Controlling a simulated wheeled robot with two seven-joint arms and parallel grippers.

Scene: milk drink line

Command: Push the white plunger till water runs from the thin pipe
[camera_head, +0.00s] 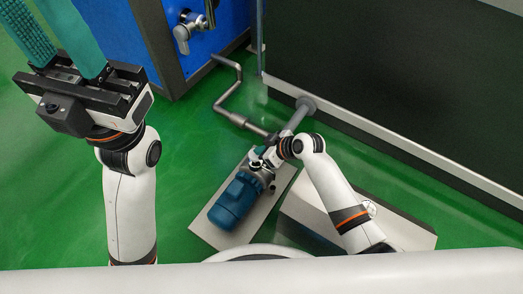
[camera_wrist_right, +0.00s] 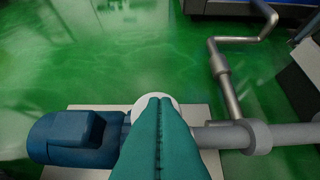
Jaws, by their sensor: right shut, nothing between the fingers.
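My right gripper (camera_head: 262,158) is over the pump, beside the blue motor (camera_head: 235,202). In the right wrist view its teal fingers (camera_wrist_right: 158,100) are pressed together with nothing between them. A white round part (camera_wrist_right: 140,102), which looks like the plunger, shows behind the fingertips and is mostly hidden by them. I cannot tell whether they touch it. The thin grey pipe (camera_head: 228,112) bends away from the pump toward the blue cabinet; it also shows in the right wrist view (camera_wrist_right: 224,80). No water is visible. My left gripper (camera_head: 55,35) is raised at the upper left, its teal fingers apart and tips cut off.
The pump and motor stand on a pale base plate (camera_head: 208,233) on the green floor. A thicker grey pipe (camera_head: 299,115) runs from the pump to a dark panel (camera_head: 400,75). A blue cabinet (camera_head: 225,22) with a metal valve (camera_head: 184,32) stands behind. Open floor lies left of the plate.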

